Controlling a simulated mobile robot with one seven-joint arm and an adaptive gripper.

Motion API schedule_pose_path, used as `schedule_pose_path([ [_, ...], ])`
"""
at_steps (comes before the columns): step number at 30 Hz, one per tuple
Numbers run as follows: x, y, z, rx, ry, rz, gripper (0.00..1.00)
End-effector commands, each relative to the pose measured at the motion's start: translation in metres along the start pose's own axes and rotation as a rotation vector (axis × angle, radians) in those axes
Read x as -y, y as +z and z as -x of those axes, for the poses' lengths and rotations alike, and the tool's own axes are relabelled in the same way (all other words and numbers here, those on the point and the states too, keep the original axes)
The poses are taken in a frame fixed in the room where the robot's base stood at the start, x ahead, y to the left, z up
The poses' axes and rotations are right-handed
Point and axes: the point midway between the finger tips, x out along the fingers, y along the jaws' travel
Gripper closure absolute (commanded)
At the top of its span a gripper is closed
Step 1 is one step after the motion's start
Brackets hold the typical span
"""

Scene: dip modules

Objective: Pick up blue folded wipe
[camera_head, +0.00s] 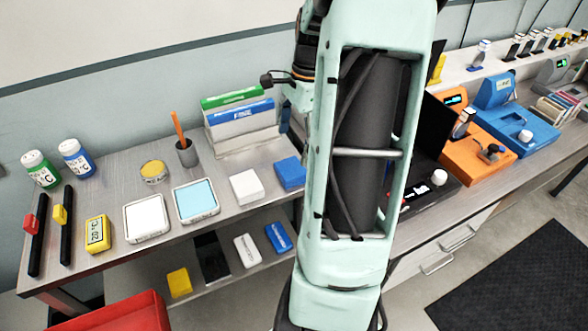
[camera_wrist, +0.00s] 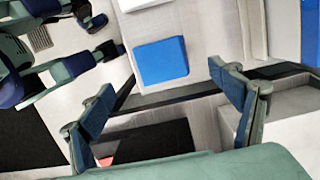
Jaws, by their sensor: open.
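The blue folded wipe (camera_head: 290,172) lies flat on the bench top, right of a white folded wipe (camera_head: 246,187), with my arm close to its right side in the head view. In the wrist view the blue wipe (camera_wrist: 161,61) shows whole as a blue square near the bench's dark edge, beyond the fingertips. My gripper (camera_wrist: 163,84) is open and empty, one blue-padded finger on each side of the picture. The wipe lies apart from both fingers. In the head view I cannot make out the gripper, as my arm fills the middle.
A file rack (camera_head: 240,125) with green and blue packs stands behind the wipes. A lower shelf holds another blue item (camera_head: 279,237) and a white one (camera_head: 246,250). White and light-blue trays (camera_head: 194,219) sit to the left. An orange device (camera_head: 478,160) stands at right.

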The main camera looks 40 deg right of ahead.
Motion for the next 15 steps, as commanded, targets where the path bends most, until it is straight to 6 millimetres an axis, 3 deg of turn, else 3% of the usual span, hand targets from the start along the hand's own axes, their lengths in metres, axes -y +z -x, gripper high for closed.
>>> schedule_pose_path([
  [3, 0.000, 0.000, -0.019, 0.001, 0.002, 0.000, 0.16],
  [11, 0.001, -0.001, -0.040, 0.000, 0.001, 0.003, 0.16],
  [15, 0.002, -0.004, -0.059, 0.002, 0.003, 0.002, 0.16],
])
